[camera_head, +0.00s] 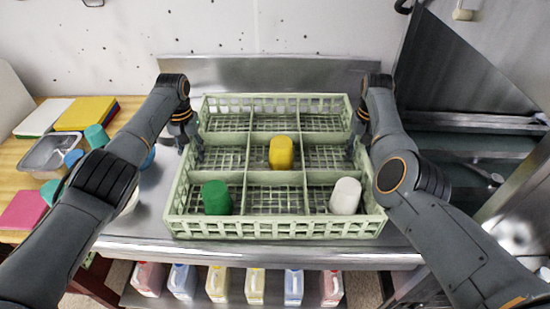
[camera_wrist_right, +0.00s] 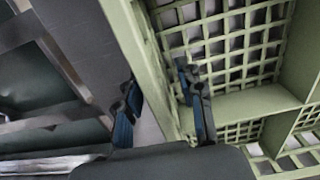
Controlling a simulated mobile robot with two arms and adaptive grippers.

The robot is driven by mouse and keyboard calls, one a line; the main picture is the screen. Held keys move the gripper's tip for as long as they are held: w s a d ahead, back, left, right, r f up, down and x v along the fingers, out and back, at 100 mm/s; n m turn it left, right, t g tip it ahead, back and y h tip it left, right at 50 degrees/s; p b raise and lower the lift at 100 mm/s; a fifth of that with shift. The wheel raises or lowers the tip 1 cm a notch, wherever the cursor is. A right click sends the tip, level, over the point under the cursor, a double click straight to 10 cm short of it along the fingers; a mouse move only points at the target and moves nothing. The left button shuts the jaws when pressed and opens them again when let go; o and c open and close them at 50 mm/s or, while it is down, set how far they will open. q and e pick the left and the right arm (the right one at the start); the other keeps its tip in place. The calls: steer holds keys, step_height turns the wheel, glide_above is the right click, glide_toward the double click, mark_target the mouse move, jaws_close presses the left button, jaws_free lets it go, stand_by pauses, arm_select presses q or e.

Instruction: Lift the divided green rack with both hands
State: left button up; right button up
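The divided green rack (camera_head: 275,228) sits on the steel counter, its open grid split into several compartments. It holds a green cup (camera_head: 216,197) at front left, a yellow cup (camera_head: 281,153) in the centre and a white cup (camera_head: 345,196) at front right. My left gripper (camera_head: 190,150) is at the rack's left wall, its fingers apart on either side of the rim. My right gripper (camera_head: 357,146) is at the right wall. In the right wrist view its open fingers (camera_wrist_right: 160,108) straddle the rack's wall (camera_wrist_right: 138,45), one inside and one outside, with gaps visible.
A wooden table at left holds a grey bin (camera_head: 48,156), cutting boards (camera_head: 86,113) and several coloured cups. A steel backsplash (camera_head: 270,74) stands behind the rack. Several jugs (camera_head: 217,283) stand on a shelf below. Steel equipment (camera_head: 470,146) is at right.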

arm_select(q)
jaws_close()
arm_select(e)
jaws_close()
arm_select(q)
steer(key=shift+w+r, duration=0.15)
steer(key=shift+r, duration=0.05)
arm_select(e)
steer(key=shift+w+r, duration=0.15)
steer(key=shift+r, duration=0.05)
